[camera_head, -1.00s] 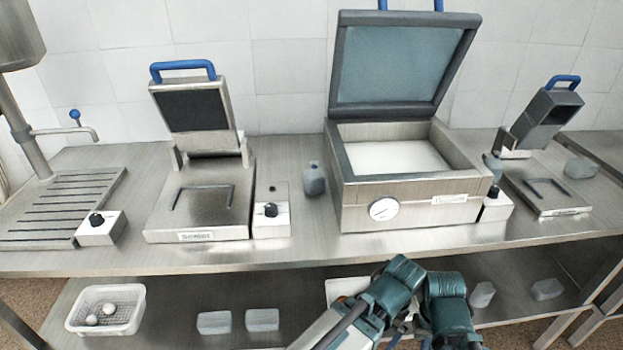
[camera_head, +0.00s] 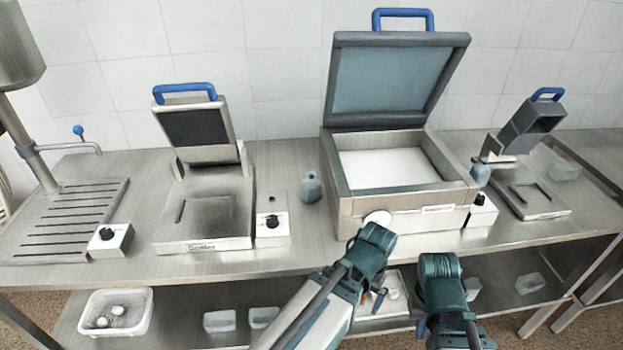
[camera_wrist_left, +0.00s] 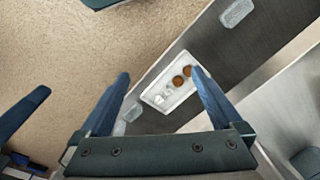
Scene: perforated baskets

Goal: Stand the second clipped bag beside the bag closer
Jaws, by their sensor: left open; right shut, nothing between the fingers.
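A small grey-blue bag-like pouch with a narrow neck (camera_head: 311,187) stands on the worktop between the left press and the large open-lidded machine. A similar pouch (camera_head: 480,173) stands right of that machine, close to the small right-hand device with a blue handle (camera_head: 531,128). I cannot tell for sure which device is the bag closer. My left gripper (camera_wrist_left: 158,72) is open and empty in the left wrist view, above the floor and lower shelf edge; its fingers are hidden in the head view. My right gripper (camera_head: 421,327) is shut and empty, low in front of the bench, partly hidden.
The large machine (camera_head: 405,205) has its lid up. The left press (camera_head: 205,215) is open. A white tray (camera_wrist_left: 168,90) with brown and white round items sits on the lower shelf. A white basket (camera_head: 115,312) and clear boxes (camera_head: 219,321) are there too.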

